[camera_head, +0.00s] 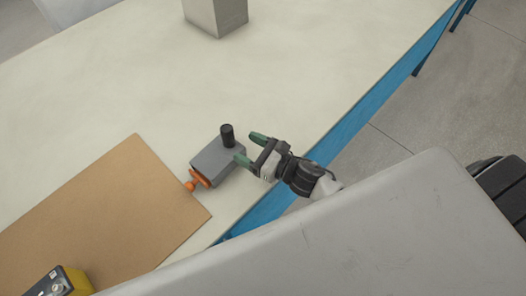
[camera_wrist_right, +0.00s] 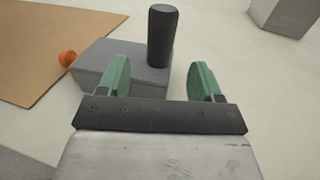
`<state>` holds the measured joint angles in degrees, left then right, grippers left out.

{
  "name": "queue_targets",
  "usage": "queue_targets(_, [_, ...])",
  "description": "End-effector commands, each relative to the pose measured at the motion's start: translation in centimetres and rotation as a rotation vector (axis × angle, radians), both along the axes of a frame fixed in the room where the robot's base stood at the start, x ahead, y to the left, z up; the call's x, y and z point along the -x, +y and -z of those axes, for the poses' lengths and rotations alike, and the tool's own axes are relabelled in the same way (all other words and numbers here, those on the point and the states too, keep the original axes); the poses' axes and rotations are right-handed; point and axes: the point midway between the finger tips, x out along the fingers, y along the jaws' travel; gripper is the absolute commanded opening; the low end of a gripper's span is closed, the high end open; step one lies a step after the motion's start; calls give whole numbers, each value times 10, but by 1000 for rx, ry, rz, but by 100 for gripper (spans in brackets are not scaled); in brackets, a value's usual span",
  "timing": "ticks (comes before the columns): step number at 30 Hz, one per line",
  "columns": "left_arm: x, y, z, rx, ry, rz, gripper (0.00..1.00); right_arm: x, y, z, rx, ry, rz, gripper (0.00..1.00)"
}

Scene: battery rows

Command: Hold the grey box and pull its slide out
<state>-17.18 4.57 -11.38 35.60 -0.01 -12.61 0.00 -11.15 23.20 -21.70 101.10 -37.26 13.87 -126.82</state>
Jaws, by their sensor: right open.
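The grey box (camera_head: 215,160) sits on the pale table by the corner of a brown board. A black upright post (camera_head: 227,135) stands on its top, and an orange slide with a knob (camera_head: 192,182) sticks out on its left side. My right gripper (camera_head: 251,149) is open at the box's right side, its green fingers close to the post. In the right wrist view, the grey box (camera_wrist_right: 110,66) and black post (camera_wrist_right: 162,36) lie ahead of the open fingers (camera_wrist_right: 160,80). Whether the fingers touch the box is unclear. My left gripper is not in view.
The brown board (camera_head: 110,200) lies left of the box. A yellow and black device (camera_head: 60,283) is at the lower left. A grey block (camera_head: 216,14) stands at the back. The table's blue edge (camera_head: 370,102) runs along the right. The table between is clear.

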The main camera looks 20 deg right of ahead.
Motion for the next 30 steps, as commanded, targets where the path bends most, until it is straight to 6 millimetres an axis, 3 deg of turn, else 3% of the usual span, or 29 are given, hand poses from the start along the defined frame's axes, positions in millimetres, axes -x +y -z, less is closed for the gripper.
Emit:
queue_targets(3, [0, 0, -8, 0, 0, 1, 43, -19, 13, -3, -3, 0, 1, 65])
queue_targets(9, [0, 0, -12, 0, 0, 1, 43, -38, 27, -1, -3, 1, 1, 65])
queue_targets(21, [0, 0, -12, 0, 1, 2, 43, -45, 32, 0, -2, 2, 1, 65])
queue_targets(23, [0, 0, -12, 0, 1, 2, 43, -44, 32, 0, -2, 2, 1, 59])
queue_targets(30, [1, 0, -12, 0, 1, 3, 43, -44, 32, 0, -2, 2, 1, 23])
